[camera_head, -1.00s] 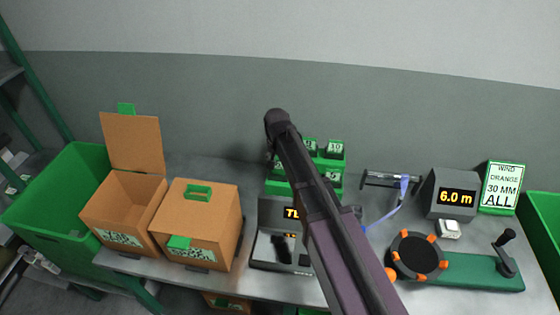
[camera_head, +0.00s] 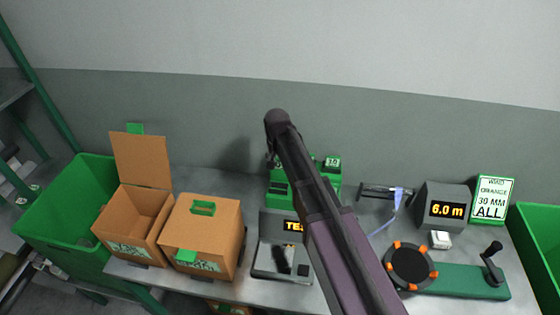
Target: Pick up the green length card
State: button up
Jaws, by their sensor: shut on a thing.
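A green card rack (camera_head: 277,187) stands at the back middle of the bench, largely covered by my own dark arm. One green-edged card with a white numbered face (camera_head: 333,163) shows upright at its top right; its number is too small to read surely. A green edge of another card shows left of the arm. Which of these is the length card in question, I cannot tell. My arm rises from the bottom edge across the rack. My gripper is hidden behind the arm, and anything in it is hidden too.
Left of the rack are a closed cardboard box (camera_head: 216,225), an open one (camera_head: 138,215) and a green bin (camera_head: 48,222). A dark-topped device with a lit display (camera_head: 294,226) sits before the rack. Right are a 6.0 m display (camera_head: 447,210), a crank winder (camera_head: 460,280) and an order sign (camera_head: 493,198).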

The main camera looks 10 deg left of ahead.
jog(key=shift+r, duration=0.1)
dwell(0.6)
notch_tip(320, 180, up, 5)
jog(key=p, duration=0.5)
jog(key=shift+r+p, duration=0.2)
jog(key=shift+p, duration=0.1)
jog(key=shift+s+f, duration=0.1)
jog(key=shift+s, duration=0.05)
